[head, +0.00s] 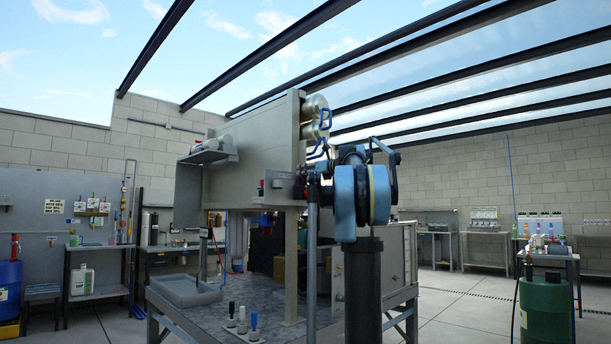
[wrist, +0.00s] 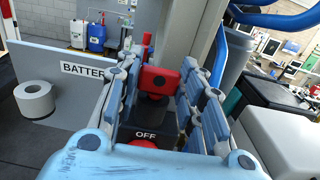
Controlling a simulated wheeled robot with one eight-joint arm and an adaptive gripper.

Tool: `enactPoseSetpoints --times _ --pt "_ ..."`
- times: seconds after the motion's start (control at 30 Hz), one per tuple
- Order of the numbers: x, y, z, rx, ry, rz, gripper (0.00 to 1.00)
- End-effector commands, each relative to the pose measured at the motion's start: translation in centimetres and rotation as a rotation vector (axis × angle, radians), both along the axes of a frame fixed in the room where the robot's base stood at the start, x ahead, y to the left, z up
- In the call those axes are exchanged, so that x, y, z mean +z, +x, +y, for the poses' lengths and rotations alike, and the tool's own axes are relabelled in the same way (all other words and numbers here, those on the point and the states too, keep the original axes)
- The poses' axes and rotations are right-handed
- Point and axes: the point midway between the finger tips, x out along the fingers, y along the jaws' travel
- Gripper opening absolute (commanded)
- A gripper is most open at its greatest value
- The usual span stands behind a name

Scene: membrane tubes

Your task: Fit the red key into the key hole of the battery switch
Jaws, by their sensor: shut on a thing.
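In the wrist view, the red key (wrist: 163,79) is between the tips of my gripper (wrist: 163,66), which is shut on it. The black battery switch (wrist: 152,113) is below and nearer than the key, between the fingers, with an "OFF" label (wrist: 146,135). A red part (wrist: 143,145) shows at its lower edge, partly covered by my gripper's palm. The key's lower end meets dark parts, and I cannot tell whether it touches the key hole. The key hole is not clear. In the head view, my arm hides the gripper's contact with the key.
A grey panel with a "BATTERY" label (wrist: 82,70) stands left of the fingers. A white paper roll (wrist: 35,98) is farther left. A grey post (wrist: 195,35) and blue hoses (wrist: 265,18) are close on the right. The head view shows a workbench (head: 185,309) with a grey tray (head: 183,291).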

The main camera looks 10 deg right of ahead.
Motion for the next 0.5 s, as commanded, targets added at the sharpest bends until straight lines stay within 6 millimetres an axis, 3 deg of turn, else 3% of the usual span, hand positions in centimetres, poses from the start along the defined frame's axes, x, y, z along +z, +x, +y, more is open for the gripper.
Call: enactPoseSetpoints --times 0.07,0.1,0.17,0.5 --pt "-0.15 -0.01 0.00 0.000 0.000 0.000 0.23" --pt "-0.12 -0.01 0.00 0.000 0.000 0.000 0.45" --pt "-0.11 -0.01 0.00 0.000 0.000 0.000 0.58" --pt "-0.10 -0.06 -0.04 0.000 0.000 0.000 0.59"
